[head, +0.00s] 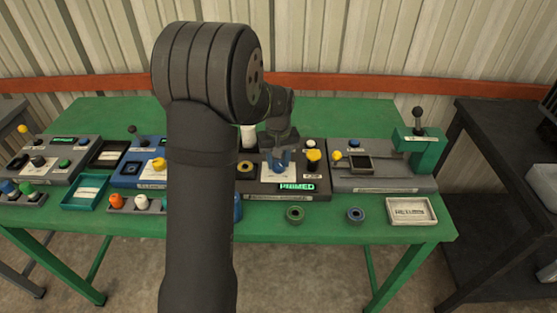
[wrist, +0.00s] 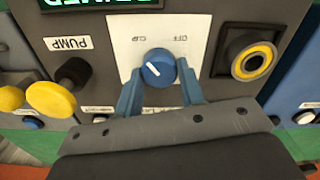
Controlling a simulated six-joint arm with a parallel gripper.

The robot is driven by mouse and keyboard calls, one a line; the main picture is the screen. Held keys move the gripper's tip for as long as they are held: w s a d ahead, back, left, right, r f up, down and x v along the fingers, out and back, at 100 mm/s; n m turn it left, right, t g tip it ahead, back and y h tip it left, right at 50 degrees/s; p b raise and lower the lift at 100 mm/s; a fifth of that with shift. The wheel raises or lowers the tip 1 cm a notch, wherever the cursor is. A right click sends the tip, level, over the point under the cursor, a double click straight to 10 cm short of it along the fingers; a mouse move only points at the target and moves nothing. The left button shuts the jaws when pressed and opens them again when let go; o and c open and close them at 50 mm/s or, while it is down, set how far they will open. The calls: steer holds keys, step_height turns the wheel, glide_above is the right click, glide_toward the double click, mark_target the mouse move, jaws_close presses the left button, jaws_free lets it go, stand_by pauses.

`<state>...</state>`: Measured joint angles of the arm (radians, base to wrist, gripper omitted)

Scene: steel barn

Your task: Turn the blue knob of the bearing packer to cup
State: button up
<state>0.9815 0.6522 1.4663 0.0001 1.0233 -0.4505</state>
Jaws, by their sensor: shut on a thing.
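The bearing packer (head: 262,190) is a dark panel box with a lit green display reading PRIMED. Its blue knob (wrist: 158,72) sits on a white plate (wrist: 190,25) in the wrist view. A short white pointer line on the knob slants toward the plate's upper left in that view. Small lettering above the knob includes OFF and what looks like CUP; I cannot tell exactly which mark the line meets. My gripper (wrist: 160,85) has its blue fingers on either side of the knob, shut on it. In the head view my gripper (head: 281,160) comes down over the knob, partly hiding it.
A yellow PUMP button (wrist: 52,98) and a yellow-ringed socket (wrist: 252,62) flank the knob. Other machines stand on both sides on the green table (head: 380,113). Two rings and a pale tray (head: 428,219) lie along the front right edge. My arm hides part of the table.

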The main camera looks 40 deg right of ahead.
mark_target(279, 163)
stand_by(0.3)
steer(key=o, duration=1)
step_height(279, 163, up, 18)
steer(key=shift+f, duration=0.25)
steer(key=shift+f, duration=0.1)
step_height(279, 163, down, 17)
steer(key=shift+f, duration=0.15)
stand_by(0.4)
